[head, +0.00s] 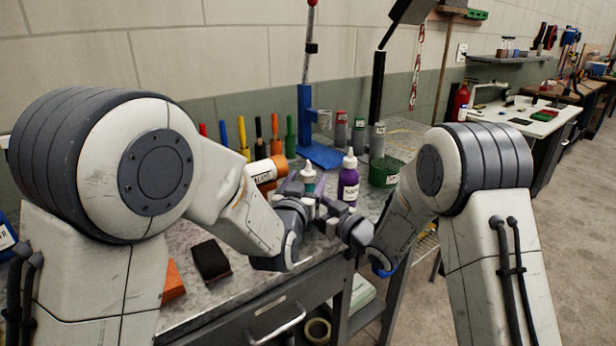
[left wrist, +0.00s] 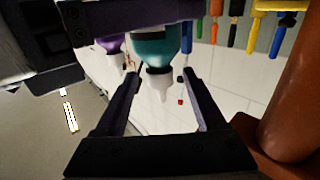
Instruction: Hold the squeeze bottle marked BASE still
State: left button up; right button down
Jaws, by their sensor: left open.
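A teal squeeze bottle (head: 308,177) with a white nozzle stands at the bench's near side; its label is too small to read. In the left wrist view the teal bottle (left wrist: 156,50) shows with its nozzle pointing down the picture. My left gripper (head: 304,190) is open, its fingers (left wrist: 160,104) apart on either side of the nozzle's line. A purple bottle (head: 348,184) with a white cap and label stands just right of it. My right gripper (head: 336,222) is close by at the bench's front edge; its fingers are partly hidden and I cannot tell their state.
Colored-handled tools (head: 242,134), a blue stand (head: 306,120) and a green bowl (head: 385,172) are behind. A black block (head: 211,260) and an orange block (head: 172,282) lie at front left, with bare bench beside them.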

aim_at(307, 180)
pick_arm(q)
jog(key=v, duration=0.5)
jog(key=shift+s, duration=0.2)
